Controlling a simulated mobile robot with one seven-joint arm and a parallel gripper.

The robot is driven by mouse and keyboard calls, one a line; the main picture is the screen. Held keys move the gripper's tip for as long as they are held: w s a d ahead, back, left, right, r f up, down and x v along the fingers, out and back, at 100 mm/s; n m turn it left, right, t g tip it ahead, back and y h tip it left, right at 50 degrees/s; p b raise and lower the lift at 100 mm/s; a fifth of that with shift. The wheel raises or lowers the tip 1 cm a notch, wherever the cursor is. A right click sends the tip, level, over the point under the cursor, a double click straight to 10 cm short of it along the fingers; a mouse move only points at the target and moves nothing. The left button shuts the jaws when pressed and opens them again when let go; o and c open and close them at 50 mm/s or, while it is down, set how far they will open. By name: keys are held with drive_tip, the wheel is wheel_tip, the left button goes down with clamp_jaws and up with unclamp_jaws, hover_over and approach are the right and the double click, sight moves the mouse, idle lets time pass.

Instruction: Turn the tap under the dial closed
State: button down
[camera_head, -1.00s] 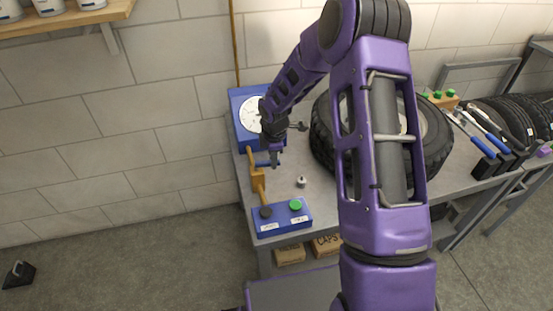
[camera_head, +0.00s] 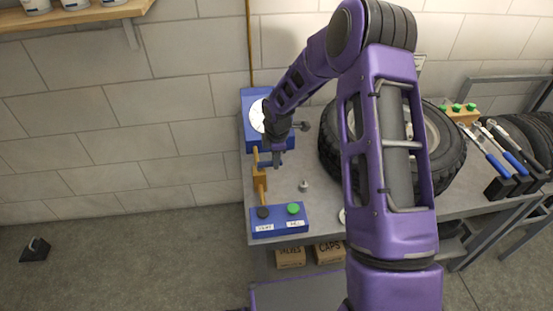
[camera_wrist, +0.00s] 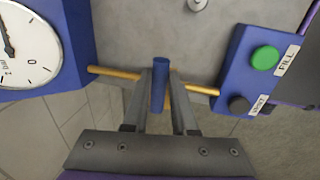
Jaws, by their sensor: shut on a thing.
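The round white dial (camera_head: 257,116) sits on a blue box (camera_head: 252,98) at the bench's left end, partly hidden by my arm. The dial also shows at the left of the wrist view (camera_wrist: 25,48). A brass pipe (camera_wrist: 112,72) runs from the blue box to a blue button box. The tap's brass body (camera_head: 260,180) is on this pipe. Its blue handle (camera_wrist: 160,82) lies across the pipe in the wrist view. My gripper (camera_wrist: 161,76) is shut on the handle, with one finger along each side. In the head view my gripper (camera_head: 274,160) is at the tap.
The button box (camera_head: 280,221) has a green button (camera_head: 293,208) and a black one (camera_head: 263,212). A small metal piece (camera_head: 304,186) stands on the grey bench (camera_head: 325,205). A large tyre (camera_head: 447,165) lies right, behind my arm. Blue-handled tools (camera_head: 507,160) stand farther right.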

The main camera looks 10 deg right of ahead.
drive_tip(key=shift+w, duration=0.1)
drive_tip(key=c, duration=0.7)
unclamp_jaws()
drive_tip(key=s+r, duration=0.1)
drive_tip(key=r, duration=0.7)
drive_tip(key=s+r, duration=0.2)
drive_tip(key=r, duration=0.7)
drive_tip(key=shift+s+p, duration=0.25)
drive_tip(key=shift+p, duration=0.1)
